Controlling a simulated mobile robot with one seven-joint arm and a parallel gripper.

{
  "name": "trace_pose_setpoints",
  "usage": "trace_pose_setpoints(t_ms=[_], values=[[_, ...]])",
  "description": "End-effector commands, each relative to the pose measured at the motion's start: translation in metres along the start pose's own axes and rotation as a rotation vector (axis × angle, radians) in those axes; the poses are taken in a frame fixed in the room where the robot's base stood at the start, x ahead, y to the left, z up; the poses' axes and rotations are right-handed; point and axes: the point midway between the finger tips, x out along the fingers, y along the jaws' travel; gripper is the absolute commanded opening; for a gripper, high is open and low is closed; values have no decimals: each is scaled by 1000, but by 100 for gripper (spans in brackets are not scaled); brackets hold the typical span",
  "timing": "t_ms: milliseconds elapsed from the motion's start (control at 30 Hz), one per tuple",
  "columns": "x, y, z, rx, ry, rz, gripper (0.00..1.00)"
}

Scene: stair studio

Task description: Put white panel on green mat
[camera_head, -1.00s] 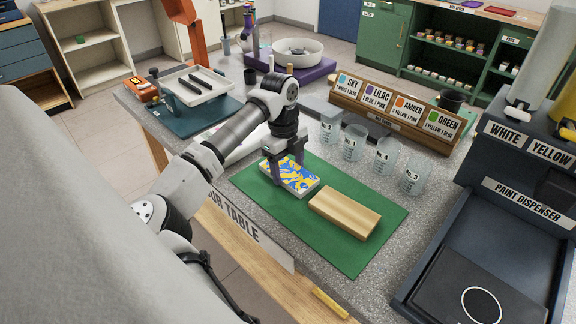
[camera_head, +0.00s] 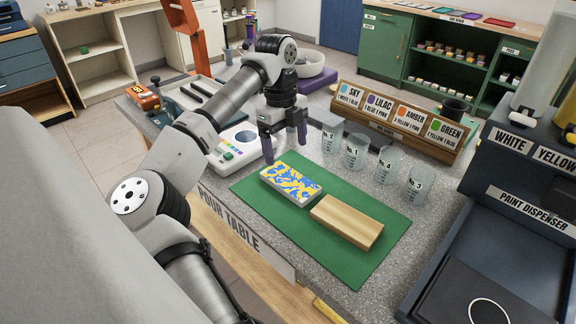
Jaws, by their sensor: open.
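A white panel (camera_head: 291,184) with a blue and yellow pattern on its top lies flat on the green mat (camera_head: 360,262). It sits at the mat's upper left, next to a plain wooden block (camera_head: 346,221) on the same mat. My gripper (camera_head: 285,150) is open and empty. It hangs above and behind the panel, apart from it, near the mat's far left edge.
A white device with coloured buttons (camera_head: 236,150) stands left of my gripper. Several clear numbered cups (camera_head: 355,151) stand behind the mat, before a wooden sign rack (camera_head: 394,124). A dark paint dispenser (camera_head: 500,240) stands at right.

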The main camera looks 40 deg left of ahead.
Motion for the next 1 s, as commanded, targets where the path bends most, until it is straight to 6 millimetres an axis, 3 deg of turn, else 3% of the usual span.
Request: trace_pose_setpoints(t_ms=[100,300,1000], values=[[-18,0,0,-1,-2,-2,87],[-31,0,0,0,0,0,87],[-32,0,0,0,1,0,87]])
